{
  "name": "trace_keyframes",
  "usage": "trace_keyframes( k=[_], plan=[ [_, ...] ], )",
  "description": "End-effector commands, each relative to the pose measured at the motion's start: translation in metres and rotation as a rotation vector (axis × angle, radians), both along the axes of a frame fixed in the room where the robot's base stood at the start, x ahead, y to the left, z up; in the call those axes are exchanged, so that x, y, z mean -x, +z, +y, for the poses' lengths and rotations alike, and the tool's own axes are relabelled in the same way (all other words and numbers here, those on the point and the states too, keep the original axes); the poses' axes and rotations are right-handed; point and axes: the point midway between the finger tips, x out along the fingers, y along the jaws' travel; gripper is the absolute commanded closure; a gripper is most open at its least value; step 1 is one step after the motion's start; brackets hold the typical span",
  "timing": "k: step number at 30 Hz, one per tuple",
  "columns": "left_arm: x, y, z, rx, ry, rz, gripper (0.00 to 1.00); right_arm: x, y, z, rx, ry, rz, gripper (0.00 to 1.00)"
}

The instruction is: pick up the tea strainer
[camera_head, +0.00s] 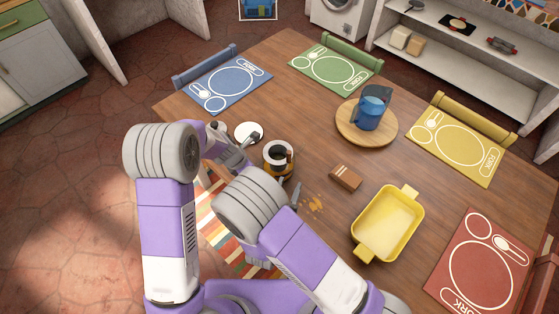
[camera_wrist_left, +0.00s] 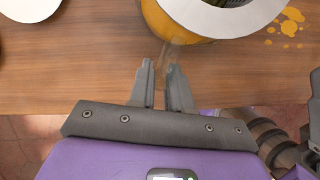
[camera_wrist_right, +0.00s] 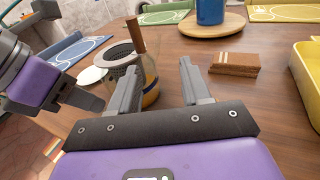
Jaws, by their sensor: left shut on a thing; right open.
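The tea strainer (camera_wrist_right: 136,36) seems to be the piece with a brown wooden handle standing up from the mouth of an amber jug; grey mesh shows inside the rim. The jug (camera_head: 277,169) stands on the wooden table, with its pale rim and amber wall (camera_wrist_left: 172,22) at the top of the left wrist view. My left gripper (camera_wrist_left: 164,68) is shut on a clear part at the jug's side, apparently its handle. My right gripper (camera_wrist_right: 158,72) is open and empty on the jug's near side, its left finger overlapping the jug in view.
A white saucer (camera_head: 248,132) lies behind the jug. A brown block (camera_head: 345,177) and a yellow dish (camera_head: 388,222) stand to the right. A blue mug (camera_head: 370,112) is on a round board (camera_head: 352,131). Orange spots mark the table near the jug. Coloured placemats line the edges.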

Motion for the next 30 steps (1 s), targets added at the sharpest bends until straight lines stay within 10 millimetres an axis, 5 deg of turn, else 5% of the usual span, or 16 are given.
trace_keyframes(
  k=[5,30],
  plan=[
    [-0.001,0.001,0.000,0.000,0.000,-0.001,1.00,-0.006,0.011,0.015,0.025,0.087,-0.067,0.52],
    [-0.001,0.001,0.000,0.001,0.000,-0.002,1.00,-0.113,0.009,-0.008,0.026,0.090,-0.069,0.52]
  ],
)
